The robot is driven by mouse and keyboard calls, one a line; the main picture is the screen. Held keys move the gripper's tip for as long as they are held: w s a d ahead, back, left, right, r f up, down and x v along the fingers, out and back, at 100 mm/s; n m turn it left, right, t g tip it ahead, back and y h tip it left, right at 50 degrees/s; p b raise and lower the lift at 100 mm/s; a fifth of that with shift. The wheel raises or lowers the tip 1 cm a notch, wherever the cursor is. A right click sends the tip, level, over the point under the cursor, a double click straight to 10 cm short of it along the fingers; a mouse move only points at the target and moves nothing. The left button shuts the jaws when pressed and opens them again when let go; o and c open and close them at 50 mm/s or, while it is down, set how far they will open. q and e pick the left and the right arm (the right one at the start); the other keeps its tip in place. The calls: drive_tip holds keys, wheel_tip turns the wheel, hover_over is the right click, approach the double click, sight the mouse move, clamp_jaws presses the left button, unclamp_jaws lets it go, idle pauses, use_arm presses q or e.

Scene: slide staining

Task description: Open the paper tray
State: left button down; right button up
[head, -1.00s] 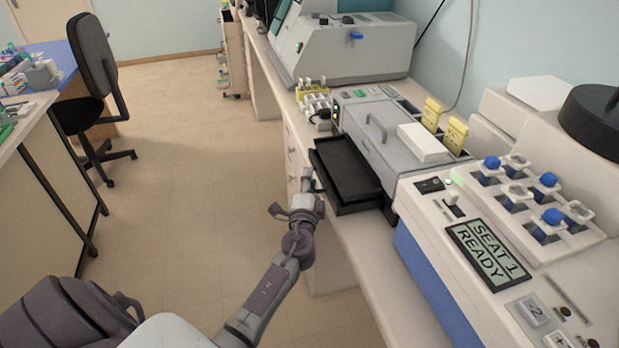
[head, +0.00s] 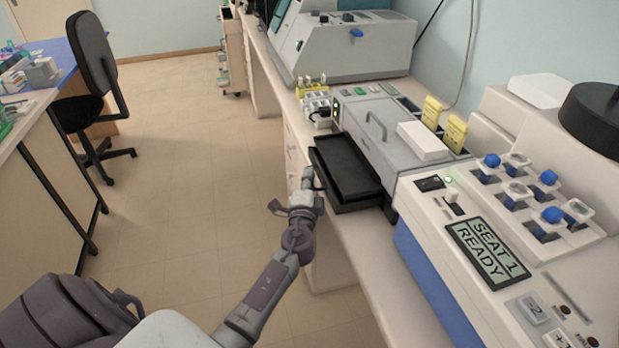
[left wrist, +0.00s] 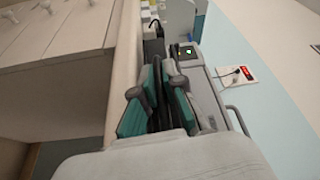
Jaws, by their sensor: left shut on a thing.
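The paper tray (head: 348,170) is black and shallow. It sticks out from the front of a grey printer-like machine (head: 385,135) on the bench, with its top uncovered. My left gripper (head: 308,183) is at the tray's near front edge, with its fingers shut on that edge. In the left wrist view, the left gripper (left wrist: 161,103) has teal finger pads close together on either side of a dark, thin part of the tray. The fingers partly hide the tray there. My right gripper is not in view.
A staining machine (head: 440,215) with a "SEAT 1 READY" display stands to the right of the tray. A yellow-and-white rack (head: 316,105) stands just beyond it. The floor (head: 190,170) left of the bench is clear up to a black chair (head: 95,75).

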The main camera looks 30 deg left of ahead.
use_arm(q)
drive_tip(key=s+a+b, duration=0.1)
drive_tip(key=s+a, duration=0.6)
drive_tip(key=s, duration=0.1)
drive_tip(key=shift+s+f, duration=0.1)
drive_tip(key=c, duration=1.2)
unclamp_jaws()
drive_tip(key=shift+c, duration=0.2)
drive_tip(key=shift+s, duration=0.1)
drive_tip(key=r+v, duration=0.1)
drive_tip(key=v, duration=1)
drive_tip(key=shift+s+d+f, duration=0.25)
drive_tip(key=shift+s+f, duration=0.1)
drive_tip(key=shift+f, duration=0.1)
